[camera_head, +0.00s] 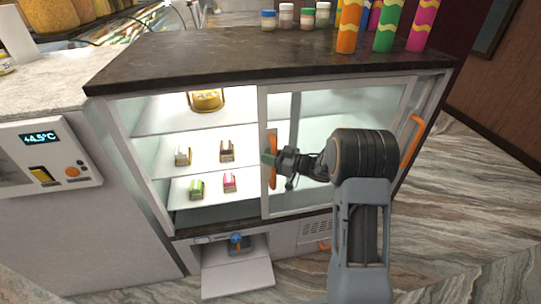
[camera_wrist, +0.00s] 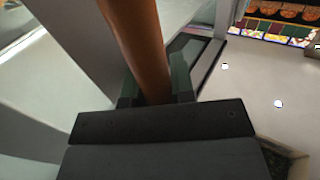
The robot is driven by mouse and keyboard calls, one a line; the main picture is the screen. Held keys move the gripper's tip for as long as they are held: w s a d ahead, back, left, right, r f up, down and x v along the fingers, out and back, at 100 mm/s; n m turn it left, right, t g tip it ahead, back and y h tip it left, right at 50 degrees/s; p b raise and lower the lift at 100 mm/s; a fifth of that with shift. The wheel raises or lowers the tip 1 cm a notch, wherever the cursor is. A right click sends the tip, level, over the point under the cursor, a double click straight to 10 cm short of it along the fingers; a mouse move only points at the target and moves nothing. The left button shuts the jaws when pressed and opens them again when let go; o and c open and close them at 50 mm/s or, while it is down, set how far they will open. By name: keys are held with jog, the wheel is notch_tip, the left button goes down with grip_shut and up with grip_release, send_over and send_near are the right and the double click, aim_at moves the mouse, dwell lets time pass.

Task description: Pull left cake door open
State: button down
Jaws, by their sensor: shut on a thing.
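The cake cabinet (camera_head: 118,112) has a dark stone top and lit shelves. The left door's pale frame (camera_head: 264,110) stands near the middle of the front, and its pane lies to the right, overlapping the right side. The left part of the front shows the shelves with no door frame across them. My gripper (camera_head: 271,159) is shut on the left door's upright orange handle (camera_head: 273,180). In the wrist view the handle (camera_wrist: 138,45) runs between the two dark green fingers. My arm hides part of the right side.
A second orange handle (camera_head: 413,140) is at the cabinet's right edge. Small cakes (camera_head: 227,151) and a gold tin (camera_head: 206,100) sit on the shelves. An open drawer (camera_head: 237,276) sticks out below. Colourful tubes (camera_head: 388,28) and jars stand on top. The floor at right is clear.

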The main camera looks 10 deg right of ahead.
jog(key=shift+s+d+f, duration=0.1)
jog(key=shift+d+f, duration=0.05)
jog(key=shift+d, duration=0.05)
jog(key=c, duration=1.2)
grip_release()
jog(key=shift+c, duration=0.2)
jog(key=shift+d, duration=0.15)
jog(key=v, duration=1.3)
jog(key=shift+s+d, duration=0.2)
jog(key=shift+d, duration=0.05)
